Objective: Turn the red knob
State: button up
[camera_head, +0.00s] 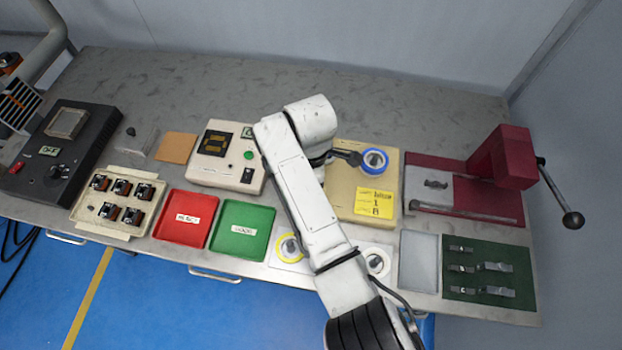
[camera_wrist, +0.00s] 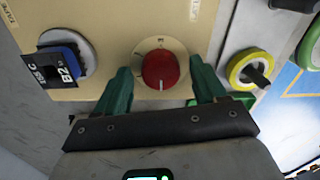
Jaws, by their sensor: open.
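In the wrist view the red knob (camera_wrist: 160,70) is round, with a pale pointer mark at its lower edge. My gripper (camera_wrist: 160,67) is open, with one green finger on each side of the knob. Gaps show between the fingers and the knob, so they do not appear to touch it. In the head view the beige panel (camera_head: 347,205) lies partly behind my arm, which hides the knob.
A blue-ringed spool (camera_head: 375,160) with a dark tag is on the panel beside the knob. A yellow-ringed spool (camera_wrist: 236,72) is on the other side. A red press (camera_head: 505,160) with a lever stands right. Red (camera_head: 185,232) and green (camera_head: 232,246) trays lie left.

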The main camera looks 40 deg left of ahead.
notch_tip(320, 180, up, 11)
jog(key=shift+w+a+b, duration=0.2)
jog(key=shift+w+b, duration=0.05)
jog(key=shift+b, duration=0.05)
jog(key=shift+f, duration=0.15)
dwell(0.6)
